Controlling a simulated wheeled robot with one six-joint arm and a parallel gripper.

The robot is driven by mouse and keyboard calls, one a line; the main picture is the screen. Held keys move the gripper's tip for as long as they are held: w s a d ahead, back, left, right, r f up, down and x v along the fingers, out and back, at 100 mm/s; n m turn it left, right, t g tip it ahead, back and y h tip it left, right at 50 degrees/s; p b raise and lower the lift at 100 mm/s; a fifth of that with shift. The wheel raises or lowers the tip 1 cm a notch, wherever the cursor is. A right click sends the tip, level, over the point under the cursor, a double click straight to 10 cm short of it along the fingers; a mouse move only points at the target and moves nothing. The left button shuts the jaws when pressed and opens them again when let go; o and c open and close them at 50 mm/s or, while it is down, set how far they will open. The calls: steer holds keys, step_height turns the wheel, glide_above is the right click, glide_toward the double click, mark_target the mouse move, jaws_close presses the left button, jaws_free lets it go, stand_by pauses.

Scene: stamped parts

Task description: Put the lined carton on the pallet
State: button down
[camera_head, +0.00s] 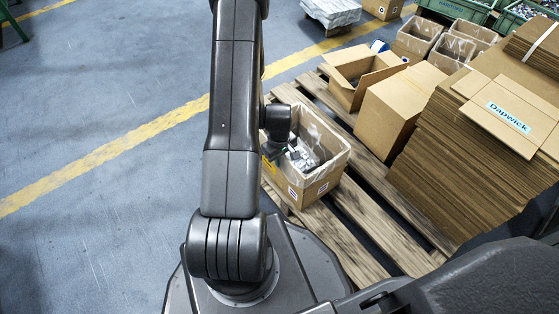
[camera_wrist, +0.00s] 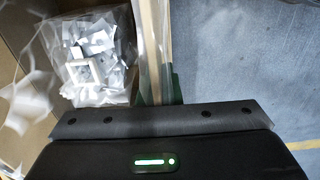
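A lined carton (camera_head: 312,187), open-topped with a clear plastic liner and grey metal parts inside, is upright over the near left end of the wooden pallet (camera_head: 345,240). I cannot tell whether its base rests fully on the slats. My gripper (camera_head: 284,150) is at the carton's left wall, partly hidden by my arm. In the wrist view the carton's wall (camera_wrist: 153,40) runs up to my gripper (camera_wrist: 160,88), with dark green fingertips on either side of it. Their grip on the wall is not clear. The bagged metal parts (camera_wrist: 92,60) lie left of that wall.
A closed carton (camera_head: 395,112) and an open empty carton (camera_head: 358,75) stand behind on the pallet. A tall stack of flat cardboard (camera_head: 455,165) is at the right. More lined cartons (camera_head: 418,37) stand farther back. Blue floor with a yellow line (camera_head: 110,148) lies clear at left.

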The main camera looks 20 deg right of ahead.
steer(key=shift+f, duration=0.1)
steer(key=c, duration=1.6)
jaws_free()
step_height(320, 180, up, 12)
steer(key=p, duration=0.4)
steer(key=shift+r+p, duration=0.2)
steer(key=shift+p, duration=0.1)
